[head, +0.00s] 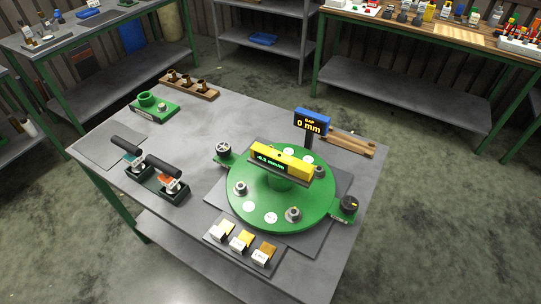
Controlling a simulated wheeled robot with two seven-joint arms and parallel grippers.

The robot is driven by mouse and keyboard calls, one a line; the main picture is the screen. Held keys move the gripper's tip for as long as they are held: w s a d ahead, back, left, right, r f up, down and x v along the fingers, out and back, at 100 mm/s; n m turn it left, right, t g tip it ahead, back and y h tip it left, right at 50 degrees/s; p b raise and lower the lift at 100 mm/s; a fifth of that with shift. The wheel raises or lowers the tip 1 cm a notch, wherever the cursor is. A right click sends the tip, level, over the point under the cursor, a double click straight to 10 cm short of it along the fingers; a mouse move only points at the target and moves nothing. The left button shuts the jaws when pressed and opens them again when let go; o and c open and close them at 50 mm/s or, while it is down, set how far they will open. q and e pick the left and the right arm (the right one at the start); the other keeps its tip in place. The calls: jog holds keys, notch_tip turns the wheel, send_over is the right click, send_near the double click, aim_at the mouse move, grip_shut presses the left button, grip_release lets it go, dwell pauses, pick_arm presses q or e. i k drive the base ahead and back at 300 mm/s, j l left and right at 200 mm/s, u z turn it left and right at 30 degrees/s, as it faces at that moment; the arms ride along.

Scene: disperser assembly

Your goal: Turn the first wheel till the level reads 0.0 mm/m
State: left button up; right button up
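A round green plate (257,205) lies on a dark mat near the table's front right. A yellow level (293,165) sits raised over its middle; its small green readout (270,161) seems to show about -0.5 mm/m, but the digits are hard to read. Grey wheel-like knobs stand on the plate at the left (240,188), front (293,214) and right (319,171). A spoked handwheel (223,148) on a green mount is at the plate's back left. A black dial (349,203) is at its right. I cannot tell which is the first wheel. Neither gripper shows.
A blue display (311,121) on a post reads "GAP 0 mm". A rack with two black-handled tools (158,185) stands left. Small blocks (241,241) lie in front of the plate. A green fixture (154,107) and wooden holders (189,86) stand behind. The table's middle is clear.

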aim_at(223, 149)
jog(key=k+j+z, duration=0.2)
jog(key=j+z, duration=0.2)
jog(key=k+j+z, duration=0.2)
jog(key=z, duration=0.25)
jog(key=k+l, duration=0.05)
jog(key=k, duration=0.05)
